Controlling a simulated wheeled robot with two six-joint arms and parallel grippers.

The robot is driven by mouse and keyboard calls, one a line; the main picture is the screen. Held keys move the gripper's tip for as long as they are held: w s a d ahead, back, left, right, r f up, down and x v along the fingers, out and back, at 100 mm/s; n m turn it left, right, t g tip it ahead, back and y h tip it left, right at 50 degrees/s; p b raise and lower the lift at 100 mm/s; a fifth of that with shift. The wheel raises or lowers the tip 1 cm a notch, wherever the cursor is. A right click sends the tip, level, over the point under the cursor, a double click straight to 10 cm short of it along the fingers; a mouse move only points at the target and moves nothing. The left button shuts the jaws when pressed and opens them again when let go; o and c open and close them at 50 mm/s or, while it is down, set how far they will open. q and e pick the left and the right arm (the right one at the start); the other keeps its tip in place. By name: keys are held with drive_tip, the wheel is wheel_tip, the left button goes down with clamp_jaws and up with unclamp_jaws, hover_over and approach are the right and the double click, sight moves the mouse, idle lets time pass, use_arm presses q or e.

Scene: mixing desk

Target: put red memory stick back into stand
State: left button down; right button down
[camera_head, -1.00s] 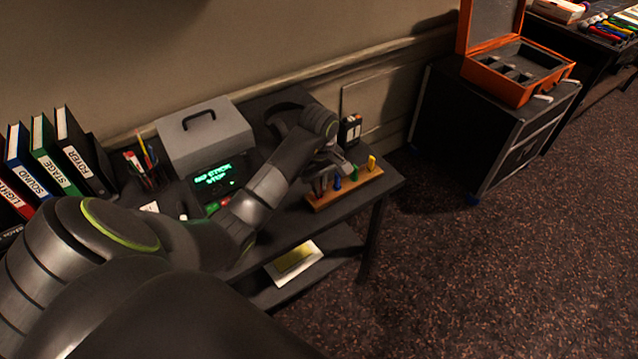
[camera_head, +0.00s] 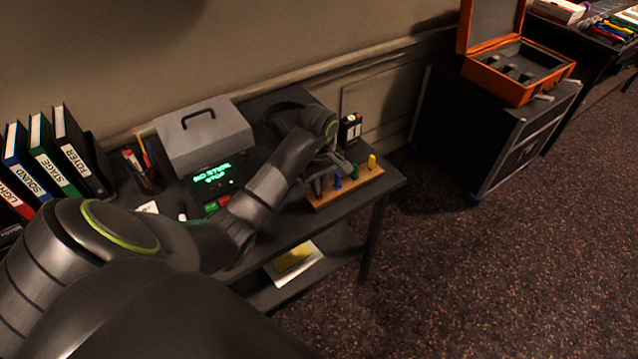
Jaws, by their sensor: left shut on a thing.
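The wooden stand (camera_head: 347,193) lies near the right end of the dark desk. A blue stick (camera_head: 337,183), a green stick (camera_head: 354,171) and a yellow stick (camera_head: 372,161) stand upright in it. My left gripper (camera_head: 328,174) is at the stand's left end, pointing down just above or at it, beside the blue stick. My right gripper is not in view.
A grey case (camera_head: 204,136) and a green-lit display (camera_head: 212,177) stand left of my arm. A pen holder (camera_head: 142,172) and binders (camera_head: 62,155) are further left. A small black box (camera_head: 350,129) stands behind the stand. An open orange case (camera_head: 510,72) sits on a cabinet at right.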

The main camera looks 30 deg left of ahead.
use_arm(q)
drive_tip(key=shift+f, duration=0.25)
drive_tip(key=c, duration=1.5)
unclamp_jaws()
wheel_tip(320, 180, up, 4)
drive_tip(key=shift+f+p, duration=0.1)
drive_tip(key=shift+p, duration=0.4)
wheel_tip(320, 180, up, 14)
drive_tip(key=p, duration=1.3)
drive_tip(key=shift+f+p, duration=0.2)
drive_tip(key=shift+p, duration=0.15)
